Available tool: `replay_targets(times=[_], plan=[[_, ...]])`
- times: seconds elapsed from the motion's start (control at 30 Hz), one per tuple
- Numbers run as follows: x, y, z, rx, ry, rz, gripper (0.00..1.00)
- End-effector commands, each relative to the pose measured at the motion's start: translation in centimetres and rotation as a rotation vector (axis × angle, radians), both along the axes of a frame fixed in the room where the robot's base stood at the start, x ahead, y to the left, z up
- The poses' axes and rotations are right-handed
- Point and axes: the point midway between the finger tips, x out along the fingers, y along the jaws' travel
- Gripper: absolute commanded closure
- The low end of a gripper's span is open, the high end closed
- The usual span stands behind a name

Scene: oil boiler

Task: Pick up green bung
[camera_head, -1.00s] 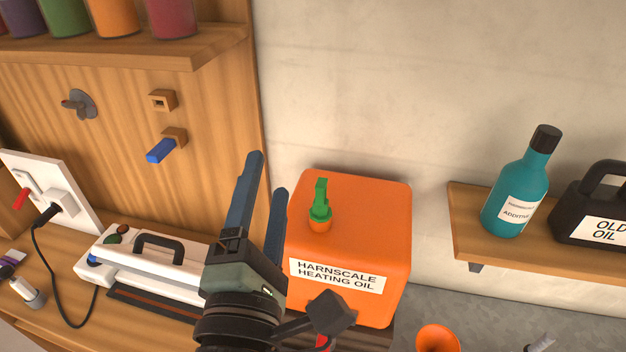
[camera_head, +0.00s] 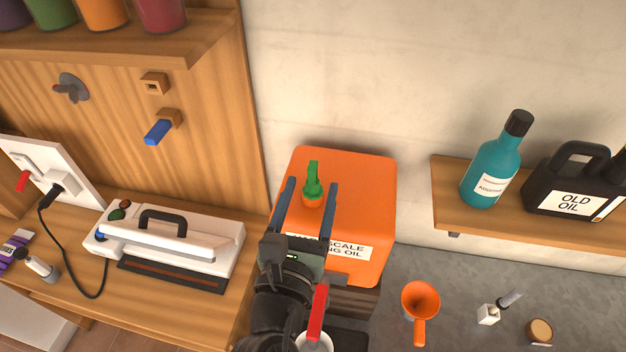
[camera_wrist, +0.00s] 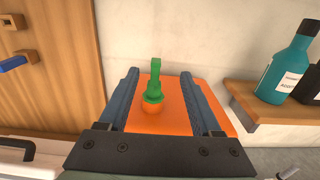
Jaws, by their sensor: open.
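The green bung (camera_head: 312,182) stands upright in the neck on top of the orange heating oil tank (camera_head: 365,190). In the wrist view the bung (camera_wrist: 154,82) shows between the two fingers, a little left of the middle. My gripper (camera_head: 308,186) is open, with one finger on each side of the bung in the picture. I see no finger touching the bung; how far the fingertips are from it in depth is hard to tell. My gripper hides part of the tank's label and front.
A teal additive bottle (camera_head: 492,165) and a black oil can (camera_head: 570,185) stand on a shelf (camera_head: 450,215) at right. An orange funnel (camera_head: 420,300) is below. A white sealing device (camera_head: 180,245) lies on the workbench at left. A wall rises behind the tank.

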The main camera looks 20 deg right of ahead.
Motion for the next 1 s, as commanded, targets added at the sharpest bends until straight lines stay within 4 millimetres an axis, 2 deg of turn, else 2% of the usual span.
replay_targets(times=[0.17, 0.43, 0.77, 1.0], plan=[[1.2, -0.6, 0.2, -0.001, -0.001, -0.001, 0.34], [4.3, -2.3, 0.0, 0.001, -0.001, -0.001, 0.34], [4.8, -2.5, -0.2, 0.001, -0.001, 0.001, 0.34], [4.8, -2.5, -0.2, 0.001, -0.001, 0.001, 0.78]])
